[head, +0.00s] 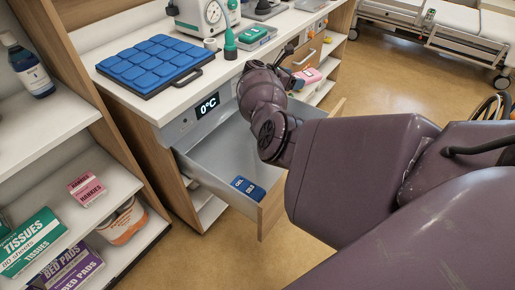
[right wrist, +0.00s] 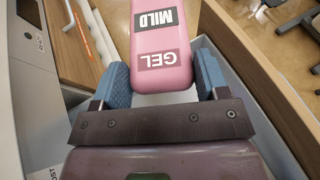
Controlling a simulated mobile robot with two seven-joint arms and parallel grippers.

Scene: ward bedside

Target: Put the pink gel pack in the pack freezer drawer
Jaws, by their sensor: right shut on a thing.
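The pink gel pack (right wrist: 162,45) has a label reading GEL MILD. My right gripper (right wrist: 163,78) is shut on it, with a blue finger pad on each side. In the head view the pack (head: 308,77) shows small beyond my wrist, which hides most of the gripper. The pack is held up near the far side of the open drawer (head: 212,160); I cannot tell its exact height. The drawer is pulled out below a panel showing 0°C (head: 207,106). A blue gel pack (head: 248,187) lies inside near its front. My left gripper is not in view.
A blue segmented pad (head: 150,62) lies on the counter above, with a gauge device (head: 205,15) and a green bottle (head: 230,43) nearby. Shelves with tissue boxes (head: 35,243) stand at the left. A bed (head: 450,30) is at the back right. The drawer's rear part is bare.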

